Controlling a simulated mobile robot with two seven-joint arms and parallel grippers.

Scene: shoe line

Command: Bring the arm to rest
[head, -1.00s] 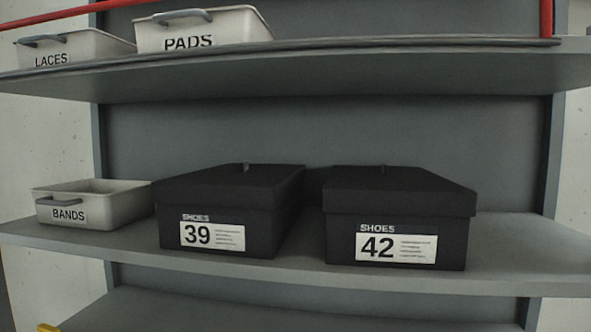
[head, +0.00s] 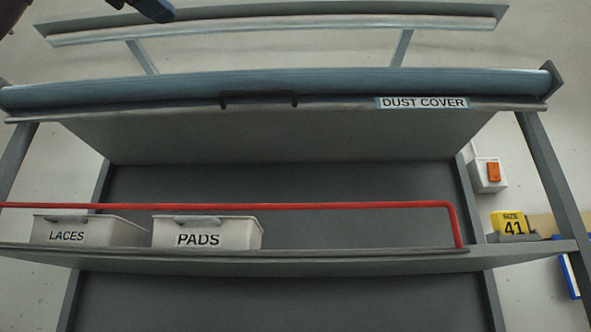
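A dark blue and black part at the top left edge (head: 150,9) looks like part of my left arm or gripper, high in front of the upper rail. Most of it is cut off by the picture edge, so I cannot tell its fingers or whether it holds anything. Another dark piece shows in the top left corner. My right gripper is not in view.
A rolled dust cover (head: 290,87) spans the rack top. Below, a shelf (head: 350,259) with a red rail (head: 330,206) holds the LACES bin (head: 85,231) and PADS bin (head: 207,233). A yellow size 41 tag (head: 511,222) and an orange switch (head: 493,172) are at right.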

